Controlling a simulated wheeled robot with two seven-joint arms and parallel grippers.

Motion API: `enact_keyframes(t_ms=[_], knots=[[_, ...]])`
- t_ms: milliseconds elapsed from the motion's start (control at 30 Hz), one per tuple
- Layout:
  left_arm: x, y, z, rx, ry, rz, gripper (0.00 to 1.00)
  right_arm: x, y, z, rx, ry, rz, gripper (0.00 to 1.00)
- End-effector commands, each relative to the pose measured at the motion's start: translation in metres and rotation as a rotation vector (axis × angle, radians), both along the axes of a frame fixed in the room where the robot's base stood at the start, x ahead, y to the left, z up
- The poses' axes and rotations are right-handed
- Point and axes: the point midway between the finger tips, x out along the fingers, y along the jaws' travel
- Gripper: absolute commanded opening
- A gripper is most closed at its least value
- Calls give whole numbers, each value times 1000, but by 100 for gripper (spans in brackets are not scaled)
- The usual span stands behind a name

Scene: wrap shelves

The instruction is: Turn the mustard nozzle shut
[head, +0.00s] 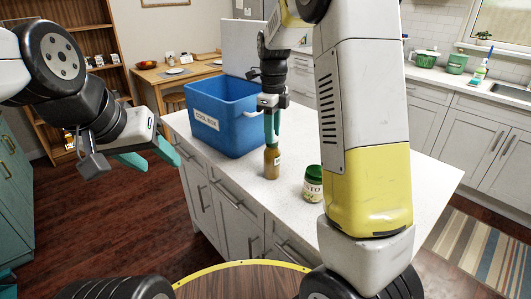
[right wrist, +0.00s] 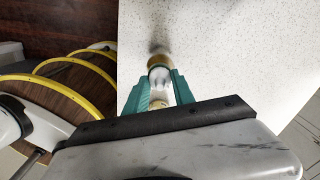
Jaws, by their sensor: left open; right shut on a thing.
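The mustard bottle (head: 272,163) stands upright on the white counter, with a brownish-yellow body and a label. My right gripper (head: 272,128) comes down from above and its teal fingers are shut on the top of the bottle. In the right wrist view the bottle (right wrist: 159,61) shows between the two teal fingers (right wrist: 160,88), with a pale part near the tips. The fingers mostly hide the nozzle, so I cannot tell how it is turned. My left gripper (head: 150,156) is open and empty, off to the left of the counter.
A blue cool box (head: 235,123) stands on the counter (head: 420,185) just behind and left of the bottle. A green-lidded pesto jar (head: 313,185) stands to the right, close to my right arm. The counter's front edge is near the bottle. A round wooden surface (head: 245,282) is nearest me.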

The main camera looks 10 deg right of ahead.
Motion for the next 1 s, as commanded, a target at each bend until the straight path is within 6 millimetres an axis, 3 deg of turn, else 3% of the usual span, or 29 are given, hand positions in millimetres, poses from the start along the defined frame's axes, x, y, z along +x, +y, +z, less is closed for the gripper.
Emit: enact_keyframes(t_ms=[133, 367, 600, 833, 1000], knots=[[0, 0, 0, 0, 0, 0, 51, 0, 1, 0, -1, -1, -116, 17], [0, 0, 0, 0, 0, 0, 51, 0, 0, 0, 0, 0, -131, 17], [0, 0, 0, 0, 0, 0, 51, 0, 1, 0, 0, 0, -294, 17], [0, 0, 0, 0, 0, 0, 51, 0, 0, 0, 0, 0, -307, 17], [0, 0, 0, 0, 0, 0, 51, 0, 0, 0, -1, -1, -412, 17]])
